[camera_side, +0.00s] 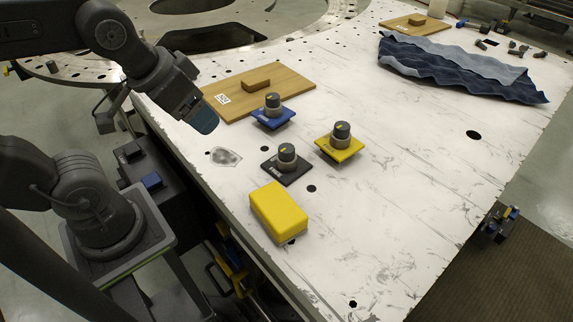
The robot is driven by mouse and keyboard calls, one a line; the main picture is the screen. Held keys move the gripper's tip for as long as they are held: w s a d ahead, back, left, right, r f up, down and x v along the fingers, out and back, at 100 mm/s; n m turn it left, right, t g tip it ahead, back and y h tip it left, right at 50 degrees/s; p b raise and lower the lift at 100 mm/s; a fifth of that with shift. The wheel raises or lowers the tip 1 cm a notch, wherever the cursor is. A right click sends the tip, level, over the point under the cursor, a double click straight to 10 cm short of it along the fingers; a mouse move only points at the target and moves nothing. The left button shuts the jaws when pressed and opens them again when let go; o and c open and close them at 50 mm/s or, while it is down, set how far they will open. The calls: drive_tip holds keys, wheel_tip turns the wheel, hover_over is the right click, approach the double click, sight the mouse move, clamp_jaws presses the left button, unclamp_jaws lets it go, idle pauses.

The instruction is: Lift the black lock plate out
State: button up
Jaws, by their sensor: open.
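The black lock plate (287,169) is a flat square base with a grey and dark knob on top. It sits on the white table between the blue plate, the yellow plate and the yellow block. A blue plate (272,114) with a similar knob is behind it. A yellow plate (340,147) with a similar knob is to its right. My gripper (203,119) is open above the table's left edge, up and left of the black plate and apart from it. Nothing shows between its fingers, though their gap is hard to see from this side.
A yellow block (278,212) lies just in front of the black plate. A wooden board (295,88) with a wooden handle is behind the blue plate. Folded blue cloth (455,70) lies at the far right. The table (400,235) is clear at the right front.

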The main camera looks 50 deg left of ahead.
drive_tip(key=w+d+r+n+g+y, duration=0.1)
drive_tip(key=w+d+n+g, duration=0.1)
drive_tip(key=w+d+n, duration=0.25)
drive_tip(key=n+y, duration=0.2)
drive_tip(key=n, duration=0.3)
approach(286, 149)
drive_tip(key=shift+g, duration=0.4)
drive_tip(key=x, duration=1.1)
drive_tip(key=shift+w, duration=0.35)
drive_tip(key=shift+c, duration=0.4)
drive_tip(key=shift+r, duration=0.1)
drive_tip(key=c, duration=1.1)
